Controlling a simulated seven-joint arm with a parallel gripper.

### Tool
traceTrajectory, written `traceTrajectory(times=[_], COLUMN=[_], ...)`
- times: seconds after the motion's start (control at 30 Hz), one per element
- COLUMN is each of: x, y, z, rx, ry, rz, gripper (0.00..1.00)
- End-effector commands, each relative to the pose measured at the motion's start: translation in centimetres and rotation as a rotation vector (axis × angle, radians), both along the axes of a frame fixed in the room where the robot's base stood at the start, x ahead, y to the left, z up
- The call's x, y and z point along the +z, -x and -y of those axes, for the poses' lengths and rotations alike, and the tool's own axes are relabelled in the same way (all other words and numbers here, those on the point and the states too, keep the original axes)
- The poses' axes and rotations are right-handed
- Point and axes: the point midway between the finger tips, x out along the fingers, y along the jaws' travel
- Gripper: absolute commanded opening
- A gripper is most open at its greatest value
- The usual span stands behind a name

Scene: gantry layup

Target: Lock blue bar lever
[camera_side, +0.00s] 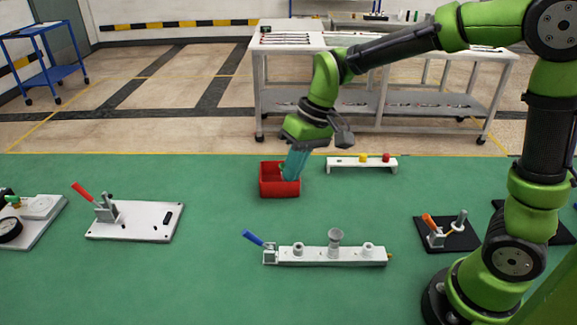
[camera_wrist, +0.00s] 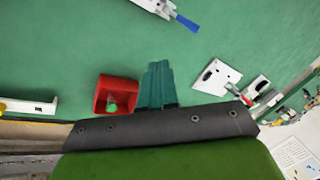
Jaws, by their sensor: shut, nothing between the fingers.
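The blue lever (camera_side: 254,238) is joined to a toggle clamp at the left end of a long white bar (camera_side: 315,256) on the green table. The lever slants up and to the left, away from the bar. In the wrist view the blue lever (camera_wrist: 187,23) shows at the top edge, with part of the white bar (camera_wrist: 150,5). My gripper (camera_side: 292,165) is shut and empty, with teal fingers pointing down beside the red box, well behind and apart from the lever. The teal fingers also show in the wrist view (camera_wrist: 157,85).
A red box (camera_side: 279,191) with a green item inside stands close to my gripper. A white plate (camera_side: 135,232) with a red lever lies left. A white rail with buttons (camera_side: 347,164) stands behind. A black plate (camera_side: 462,244) with an orange lever lies right. Table between box and bar is clear.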

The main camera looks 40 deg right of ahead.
Motion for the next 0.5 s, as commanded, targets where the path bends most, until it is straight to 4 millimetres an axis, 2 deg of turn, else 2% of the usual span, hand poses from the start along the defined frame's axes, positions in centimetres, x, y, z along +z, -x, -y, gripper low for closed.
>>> traceTrajectory(times=[0.07, 0.17, 0.5], x=[-0.4, 0.5, 0.7], y=[-1.3, -2.3, -2.1], z=[-0.6, -1.0, -1.1], rx=[0.042, 0.094, 0.13], ry=[-0.007, -0.018, -0.02], rz=[-0.006, 0.019, 0.026], gripper=[0.0, 0.0, 0.0])
